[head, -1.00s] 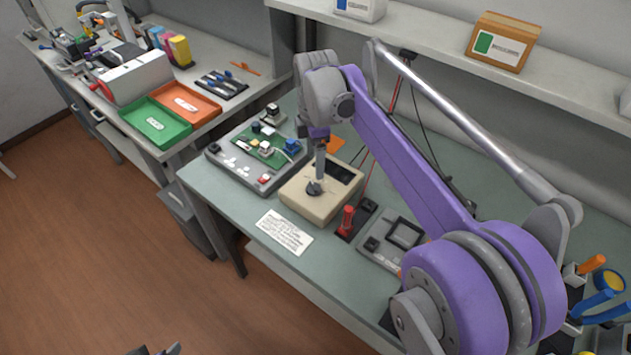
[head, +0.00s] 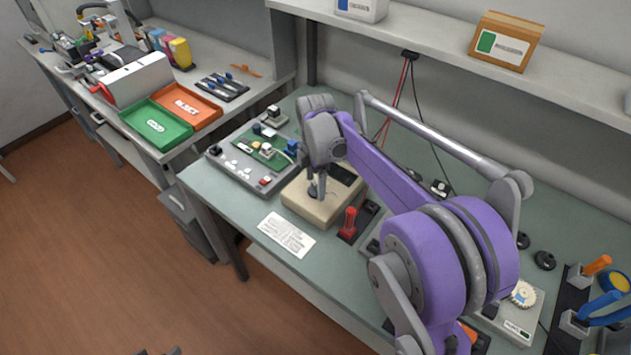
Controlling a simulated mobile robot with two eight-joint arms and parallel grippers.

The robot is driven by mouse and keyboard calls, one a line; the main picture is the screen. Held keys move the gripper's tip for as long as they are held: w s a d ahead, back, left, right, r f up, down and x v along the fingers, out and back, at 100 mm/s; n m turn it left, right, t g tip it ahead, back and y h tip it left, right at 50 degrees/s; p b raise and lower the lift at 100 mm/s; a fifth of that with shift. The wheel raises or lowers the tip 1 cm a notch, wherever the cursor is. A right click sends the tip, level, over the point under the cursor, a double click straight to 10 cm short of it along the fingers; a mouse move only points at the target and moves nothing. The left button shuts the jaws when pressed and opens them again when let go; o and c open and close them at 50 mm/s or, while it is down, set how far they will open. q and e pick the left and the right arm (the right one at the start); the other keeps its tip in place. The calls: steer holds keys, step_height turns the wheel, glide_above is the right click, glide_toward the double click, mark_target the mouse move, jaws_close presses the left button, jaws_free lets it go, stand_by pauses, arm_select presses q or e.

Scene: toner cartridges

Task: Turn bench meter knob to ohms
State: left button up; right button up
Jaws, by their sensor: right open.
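The bench meter (head: 318,213) is a beige box with a dark display on the green-grey bench, near the middle of the head view. Its dark round knob (head: 312,190) is on the top face, partly hidden by my gripper. My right gripper (head: 317,192) points down at the knob, with its open fingers at or around it. I cannot tell whether they touch it. The knob's setting is too small to read. A small dark part of my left gripper (head: 160,352) shows at the bottom edge, mostly cut off.
A shelf (head: 420,35) runs above the bench.

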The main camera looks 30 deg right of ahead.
jaws_close()
stand_by(0.4)
steer(key=m, duration=0.5)
steer(key=shift+m, duration=0.3)
steer(key=m, duration=1.2)
steer(key=shift+m, duration=0.4)
steer(key=m, duration=0.5)
steer(key=shift+m, duration=0.3)
